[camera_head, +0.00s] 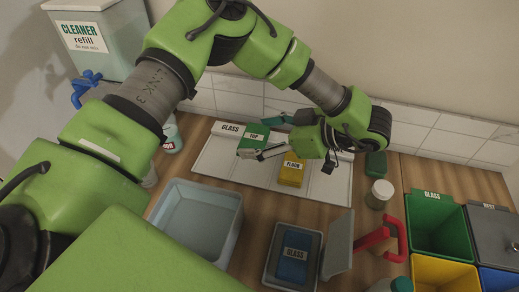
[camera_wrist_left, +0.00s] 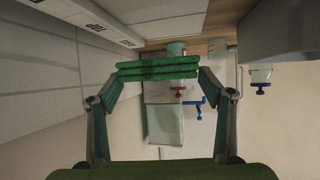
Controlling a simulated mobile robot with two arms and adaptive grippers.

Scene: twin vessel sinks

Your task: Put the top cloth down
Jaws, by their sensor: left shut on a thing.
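The green top cloth (camera_head: 252,139), labelled TOP, is at the back of the pale tray (camera_head: 216,162). My left gripper (camera_head: 268,152) is shut on it. In the left wrist view the folded green cloth (camera_wrist_left: 157,68) lies across between the two fingertips (camera_wrist_left: 156,76). I cannot tell whether the cloth touches the tray or hangs just above it. The right gripper is not in view.
A yellow FLOOR cloth (camera_head: 291,170) lies on the tray, right of the green one. A blue GLASS cloth (camera_head: 293,264) sits in a grey container. A grey basin (camera_head: 239,215) stands in front. Colored bins (camera_head: 437,196), a jar (camera_head: 379,195) and a red-handled thing (camera_head: 402,233) stand right.

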